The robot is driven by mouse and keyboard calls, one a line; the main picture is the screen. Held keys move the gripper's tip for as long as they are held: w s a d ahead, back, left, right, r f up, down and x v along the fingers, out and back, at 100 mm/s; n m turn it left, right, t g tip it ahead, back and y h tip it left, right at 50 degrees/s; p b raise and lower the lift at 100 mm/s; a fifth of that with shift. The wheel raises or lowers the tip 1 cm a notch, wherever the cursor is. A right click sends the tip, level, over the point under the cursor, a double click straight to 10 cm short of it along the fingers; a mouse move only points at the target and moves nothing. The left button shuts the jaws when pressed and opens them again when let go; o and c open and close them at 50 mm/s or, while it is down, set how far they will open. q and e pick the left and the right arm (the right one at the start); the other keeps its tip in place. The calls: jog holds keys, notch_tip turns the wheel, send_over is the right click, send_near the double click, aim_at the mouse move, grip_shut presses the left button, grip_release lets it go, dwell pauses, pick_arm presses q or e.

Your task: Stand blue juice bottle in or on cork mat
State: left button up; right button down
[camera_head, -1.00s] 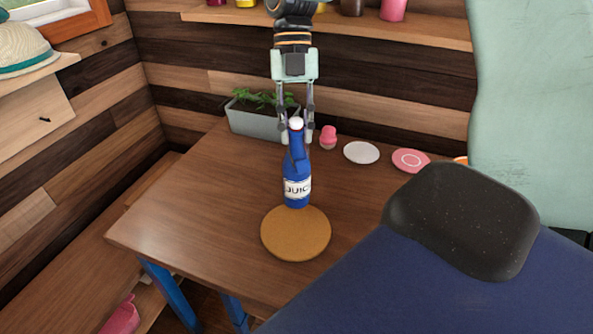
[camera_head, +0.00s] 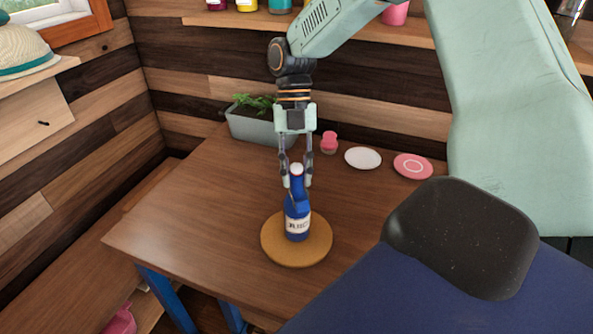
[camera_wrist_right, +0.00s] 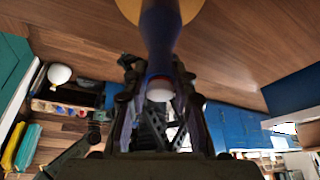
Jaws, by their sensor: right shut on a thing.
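The blue juice bottle (camera_head: 297,222) is upright over the round cork mat (camera_head: 318,250) in the head view, its base within the mat's outline. I cannot tell for sure whether the base touches the mat. My right gripper (camera_head: 296,184) comes down from above and is shut on the bottle's neck, just below the white cap. In the right wrist view the bottle (camera_wrist_right: 159,40) runs up between the fingers, with part of the mat (camera_wrist_right: 190,8) behind it. My left gripper is not in view.
The mat lies near the front edge of the wooden table (camera_head: 200,215). Behind are a grey planter (camera_head: 250,127), a pink-topped shaker (camera_head: 329,143), a white plate (camera_head: 362,158) and a pink plate (camera_head: 413,166). The table's left side is clear.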

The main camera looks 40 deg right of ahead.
jog(key=c, duration=1.5)
grip_release()
jog(key=shift+s+f, duration=0.1)
jog(key=shift+c, duration=0.2)
jog(key=o, duration=0.3)
jog(key=shift+s+a, duration=0.1)
jog(key=shift+a, duration=0.05)
jog(key=shift+o, duration=0.8)
jog(key=p+v, duration=0.1)
jog(key=v, duration=1.1)
jog(key=shift+r+p, duration=0.25)
jog(key=shift+p, duration=0.05)
